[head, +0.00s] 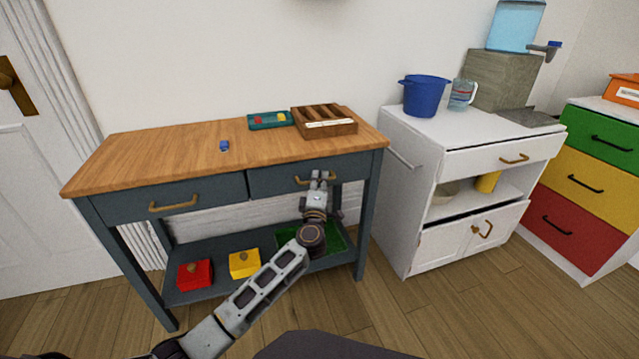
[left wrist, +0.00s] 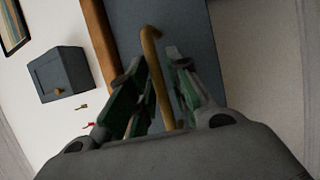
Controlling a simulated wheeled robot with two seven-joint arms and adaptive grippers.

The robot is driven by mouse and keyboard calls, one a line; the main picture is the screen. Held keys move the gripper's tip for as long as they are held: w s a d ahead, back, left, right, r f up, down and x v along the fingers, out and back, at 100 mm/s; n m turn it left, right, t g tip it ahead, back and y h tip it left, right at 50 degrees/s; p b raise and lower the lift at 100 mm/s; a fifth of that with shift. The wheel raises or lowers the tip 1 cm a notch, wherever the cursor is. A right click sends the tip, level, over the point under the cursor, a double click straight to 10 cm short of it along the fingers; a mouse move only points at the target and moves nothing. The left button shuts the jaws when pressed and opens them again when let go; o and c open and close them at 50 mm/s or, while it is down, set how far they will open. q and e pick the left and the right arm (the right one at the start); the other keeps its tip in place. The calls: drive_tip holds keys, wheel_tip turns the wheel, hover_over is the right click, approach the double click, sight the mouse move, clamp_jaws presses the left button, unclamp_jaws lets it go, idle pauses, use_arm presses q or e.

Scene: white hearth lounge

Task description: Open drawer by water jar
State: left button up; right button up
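The water jar (head: 515,25) is a clear blue container on a grey-brown block atop the white cabinet at the right. The cabinet's top drawer (head: 480,158) has a brass handle (head: 514,159) and looks shut. My left gripper (head: 319,178) is at the right drawer (head: 270,181) of the dark blue, wood-topped table, apart from the white cabinet. In the left wrist view, a brass handle (left wrist: 151,36) runs between the fingers of my left gripper (left wrist: 158,75), with a gap beside it, so the gripper looks open around it. My right gripper is out of view.
The table top (head: 130,160) holds a wooden divided box (head: 345,128), a teal tray (head: 250,122) and a small blue object. Red (head: 195,274) and yellow (head: 243,263) boxes sit on its shelf. A blue pot (head: 425,97) and a coloured chest (head: 590,185) stand at right.

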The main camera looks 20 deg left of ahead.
use_arm(q)
drive_tip(key=shift+c, duration=0.3)
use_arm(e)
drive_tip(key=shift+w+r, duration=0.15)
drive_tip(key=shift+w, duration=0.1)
use_arm(q)
clamp_jaws()
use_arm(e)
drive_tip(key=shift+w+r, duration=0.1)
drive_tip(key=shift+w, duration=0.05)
